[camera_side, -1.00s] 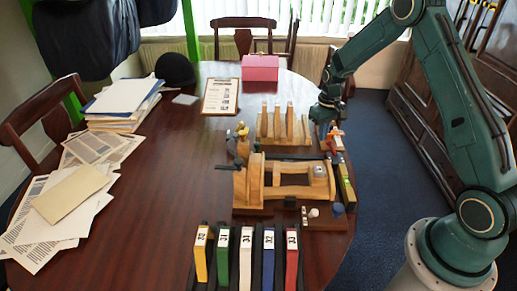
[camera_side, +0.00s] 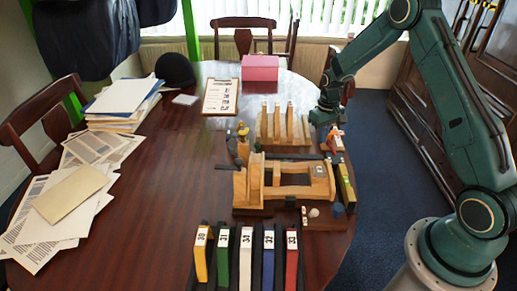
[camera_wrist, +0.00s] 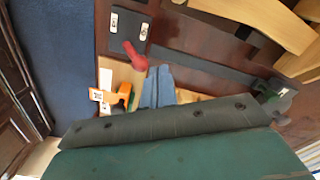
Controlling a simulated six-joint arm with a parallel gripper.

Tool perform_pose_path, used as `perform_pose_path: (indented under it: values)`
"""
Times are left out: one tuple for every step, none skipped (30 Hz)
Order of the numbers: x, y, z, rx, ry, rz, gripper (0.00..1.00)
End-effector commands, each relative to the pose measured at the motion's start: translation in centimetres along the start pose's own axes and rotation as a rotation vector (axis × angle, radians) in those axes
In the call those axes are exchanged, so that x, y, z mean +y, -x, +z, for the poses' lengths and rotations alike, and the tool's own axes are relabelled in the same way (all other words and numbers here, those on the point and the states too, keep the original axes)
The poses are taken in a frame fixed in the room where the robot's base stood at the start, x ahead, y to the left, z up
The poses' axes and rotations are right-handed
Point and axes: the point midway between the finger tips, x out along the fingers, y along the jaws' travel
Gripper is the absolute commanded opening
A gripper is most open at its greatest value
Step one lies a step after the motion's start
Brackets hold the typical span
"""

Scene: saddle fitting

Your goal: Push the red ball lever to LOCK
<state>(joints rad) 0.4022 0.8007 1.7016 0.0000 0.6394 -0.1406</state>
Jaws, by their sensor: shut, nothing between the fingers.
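The red ball lever (camera_wrist: 136,56) shows in the wrist view beside a dark plate (camera_wrist: 128,25) with two small white labels, whose writing is too small to read. The lever slants from the plate toward my gripper. My gripper (camera_wrist: 157,72) is shut and empty, its two blue-grey fingers side by side. The fingertips are just below and right of the ball in the picture; I cannot tell whether they touch it.
An orange piece (camera_wrist: 122,94) with white tags sits left of the fingers. A wooden saddle fixture (camera_side: 290,190) and a rack with upright slats (camera_side: 285,135) stand close by. Numbered coloured blocks (camera_side: 247,255) line the front. The table's middle (camera_side: 165,190) is clear.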

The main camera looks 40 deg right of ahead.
Motion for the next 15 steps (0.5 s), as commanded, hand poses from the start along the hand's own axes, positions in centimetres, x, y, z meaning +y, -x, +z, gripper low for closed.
perform_pose_path:
  values:
    - [0.00,-0.10,0.01,0.000,0.000,0.000,0.00]
    - [0.00,-0.15,0.01,0.000,0.000,0.000,0.00]
    - [0.00,-0.20,0.01,0.000,0.000,0.000,0.00]
    - [0.00,-0.25,0.01,0.000,0.000,0.000,0.00]
    - [0.00,-0.29,0.01,0.000,0.000,0.000,0.00]
    - [0.00,-0.35,0.01,0.000,0.000,0.000,0.00]
    - [0.00,-0.40,0.01,0.000,0.000,0.000,0.00]
    - [0.00,-0.44,0.01,0.000,0.000,0.000,0.00]
    - [0.00,-0.50,0.01,0.000,0.000,0.000,0.00]
    - [0.00,-0.54,0.01,0.000,0.000,0.000,0.00]
    - [0.00,-0.59,0.01,0.000,0.000,0.000,0.00]
    - [0.00,-0.64,0.00,0.000,0.000,0.000,0.00]
    - [0.00,-0.69,0.00,0.000,0.000,0.000,0.00]
    - [0.00,-0.73,0.00,0.000,0.000,0.000,0.00]
    - [0.00,-0.78,0.00,0.000,0.000,0.000,0.00]
